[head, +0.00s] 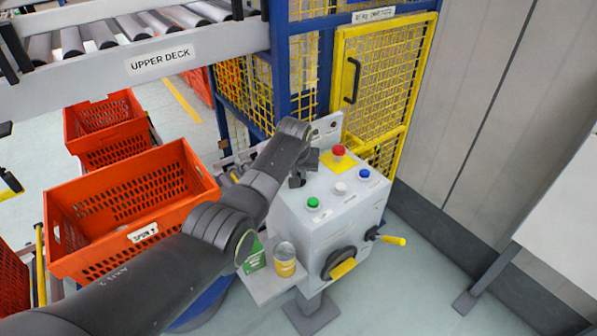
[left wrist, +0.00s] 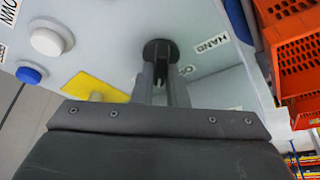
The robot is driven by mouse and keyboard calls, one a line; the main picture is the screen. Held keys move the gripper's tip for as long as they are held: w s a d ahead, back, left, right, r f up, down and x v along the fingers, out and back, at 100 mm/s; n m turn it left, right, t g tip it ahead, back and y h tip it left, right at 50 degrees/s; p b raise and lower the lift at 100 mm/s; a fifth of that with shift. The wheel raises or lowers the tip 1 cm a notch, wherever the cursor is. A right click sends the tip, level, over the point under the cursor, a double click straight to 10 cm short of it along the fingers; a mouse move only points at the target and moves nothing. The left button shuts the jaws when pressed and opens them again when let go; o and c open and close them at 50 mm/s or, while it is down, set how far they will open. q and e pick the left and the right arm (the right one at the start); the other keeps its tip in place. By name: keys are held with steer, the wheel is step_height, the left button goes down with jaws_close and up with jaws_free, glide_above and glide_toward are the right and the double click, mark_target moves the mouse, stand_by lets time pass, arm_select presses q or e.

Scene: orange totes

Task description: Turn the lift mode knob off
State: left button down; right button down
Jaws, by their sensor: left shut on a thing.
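The grey control box (head: 318,232) stands right of centre in the head view. My left gripper (head: 300,178) reaches down to the back left part of its sloped top. In the left wrist view a dark round knob (left wrist: 160,47) sits on the pale panel, and my left gripper (left wrist: 160,82) is shut on it. A label reading "HAND" (left wrist: 211,44) is beside the knob, and another label is partly hidden by a finger. In the head view the knob is mostly hidden by the gripper. My right gripper is not in view.
The panel carries a green button (head: 313,203), white button (head: 341,188), blue button (head: 365,173) and red mushroom button (head: 338,151). A can (head: 285,262) stands on a side shelf. An orange tote (head: 110,240) is left.

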arm_select(q)
steer(key=n+y+b, duration=0.1)
steer(key=n+b, duration=0.1)
steer(key=n, duration=0.1)
steer(key=shift+f, duration=0.2)
steer(key=n+y+b, duration=0.1)
steer(key=n+b, duration=0.1)
steer(key=b, duration=0.1)
steer(key=n+y+b, duration=0.1)
steer(key=n+b, duration=0.1)
steer(key=b, duration=0.1)
steer(key=shift+n+g+b, duration=0.3)
steer(key=shift+n+b, duration=0.1)
steer(key=shift+r+n+b, duration=0.15)
steer(key=shift+n+b, duration=0.35)
steer(key=shift+b, duration=0.35)
steer(key=shift+d, duration=0.1)
steer(key=c, duration=1.4)
jaws_free()
steer(key=shift+c, duration=0.2)
steer(key=shift+r, duration=0.15)
